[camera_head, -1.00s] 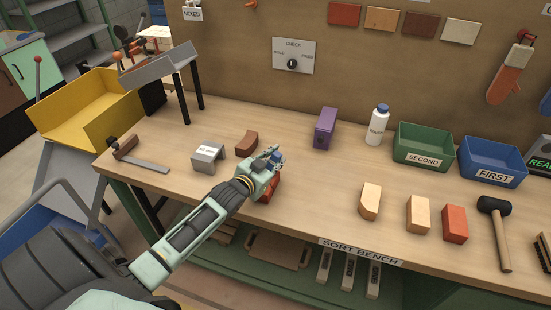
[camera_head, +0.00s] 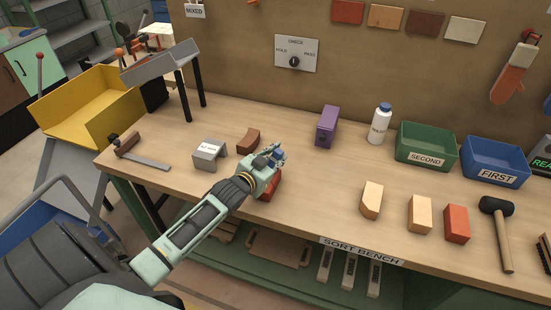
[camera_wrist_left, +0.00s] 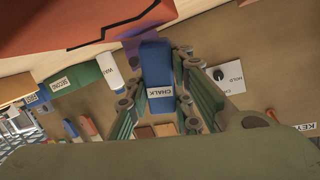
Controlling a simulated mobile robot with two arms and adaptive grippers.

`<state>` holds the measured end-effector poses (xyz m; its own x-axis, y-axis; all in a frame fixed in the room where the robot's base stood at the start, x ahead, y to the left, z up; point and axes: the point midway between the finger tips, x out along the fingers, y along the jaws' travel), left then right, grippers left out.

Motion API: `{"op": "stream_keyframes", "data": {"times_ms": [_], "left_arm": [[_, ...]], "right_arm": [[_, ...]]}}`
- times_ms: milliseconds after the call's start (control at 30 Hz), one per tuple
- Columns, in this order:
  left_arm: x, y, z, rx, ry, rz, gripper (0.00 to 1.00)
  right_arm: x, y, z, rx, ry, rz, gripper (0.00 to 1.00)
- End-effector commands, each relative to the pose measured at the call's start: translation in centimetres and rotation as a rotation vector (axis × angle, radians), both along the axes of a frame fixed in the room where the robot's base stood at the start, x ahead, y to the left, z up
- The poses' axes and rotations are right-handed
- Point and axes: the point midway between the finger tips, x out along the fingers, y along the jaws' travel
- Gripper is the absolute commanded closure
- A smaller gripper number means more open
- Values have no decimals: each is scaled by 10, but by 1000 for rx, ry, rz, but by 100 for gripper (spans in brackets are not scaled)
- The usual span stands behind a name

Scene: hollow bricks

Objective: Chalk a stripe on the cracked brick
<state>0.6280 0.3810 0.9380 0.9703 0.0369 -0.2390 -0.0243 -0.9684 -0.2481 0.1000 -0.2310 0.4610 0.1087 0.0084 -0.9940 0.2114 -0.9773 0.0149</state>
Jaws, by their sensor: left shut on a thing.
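My left gripper (camera_head: 273,160) is shut on a blue chalk block labelled CHALK (camera_wrist_left: 157,75), which sits between the fingers in the left wrist view. In the head view the gripper is over a red-orange brick (camera_head: 271,190) on the bench and hides much of it. The left wrist view shows that brick's face (camera_wrist_left: 200,22) close up, with a thin dark jagged line across it like a crack. The chalk's tip is close to the brick's edge; I cannot tell if they touch. My right gripper is not in view.
A purple block (camera_head: 326,127), a white bottle (camera_head: 379,124), a green SECOND bin (camera_head: 427,147) and a blue FIRST bin (camera_head: 495,161) stand behind and right.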

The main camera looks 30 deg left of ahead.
Motion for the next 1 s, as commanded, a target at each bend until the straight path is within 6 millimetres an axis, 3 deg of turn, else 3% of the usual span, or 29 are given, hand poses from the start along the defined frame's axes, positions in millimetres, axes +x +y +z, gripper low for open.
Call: {"op": "stream_keyframes", "data": {"times_ms": [167, 267, 700, 1000], "left_arm": [[6, 1, 0, -1, -2, 2, 100], [8, 1, 20, 2, -6, 1, 100], [18, 4, 57, 1, -2, 4, 100], [23, 5, 77, 0, -2, 6, 100]], "right_arm": [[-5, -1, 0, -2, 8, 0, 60], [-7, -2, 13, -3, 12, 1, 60], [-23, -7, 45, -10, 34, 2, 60], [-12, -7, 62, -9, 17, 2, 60]]}}
